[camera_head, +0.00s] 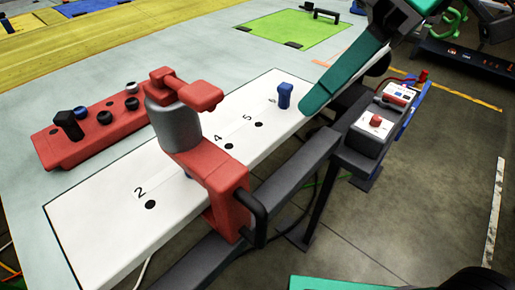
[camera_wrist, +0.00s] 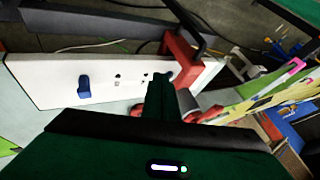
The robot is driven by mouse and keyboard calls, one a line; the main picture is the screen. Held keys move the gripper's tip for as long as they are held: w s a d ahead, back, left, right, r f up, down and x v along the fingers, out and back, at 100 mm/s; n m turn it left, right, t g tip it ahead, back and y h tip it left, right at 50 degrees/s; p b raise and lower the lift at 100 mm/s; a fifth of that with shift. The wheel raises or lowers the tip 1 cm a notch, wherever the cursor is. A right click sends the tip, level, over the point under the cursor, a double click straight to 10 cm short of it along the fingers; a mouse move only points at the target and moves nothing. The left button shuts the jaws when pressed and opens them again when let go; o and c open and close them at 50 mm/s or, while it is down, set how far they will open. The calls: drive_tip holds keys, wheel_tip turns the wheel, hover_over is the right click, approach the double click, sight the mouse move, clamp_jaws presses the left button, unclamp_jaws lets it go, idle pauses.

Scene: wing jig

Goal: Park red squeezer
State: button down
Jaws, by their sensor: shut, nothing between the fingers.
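The red squeezer (camera_head: 228,184), with a grey cylinder and a red top handle, straddles the near edge of the white numbered board (camera_head: 95,215) between marks 2 and 4. It also shows in the wrist view (camera_wrist: 181,55), partly hidden behind my fingers. My gripper (camera_wrist: 160,76) is shut and empty, its green fingers reaching toward the squeezer in that view; I cannot tell whether they touch. In the head view, a teal part of my arm comes down from the upper right, to the right of the squeezer.
A blue peg (camera_head: 285,95) stands at the board's far end. A red block (camera_head: 100,127) with dark holes and pegs lies left of the squeezer. A control box (camera_head: 376,122) with a red button stands at right. A green mat (camera_head: 295,35) lies farther back.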

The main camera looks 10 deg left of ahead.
sight(215, 178)
drive_tip(key=s+a+f, duration=0.5)
drive_tip(key=a+f, duration=0.2)
drive_tip(key=shift+a+f, duration=0.3)
drive_tip(key=shift+f, duration=0.1)
drive_tip(key=shift+s, duration=0.15)
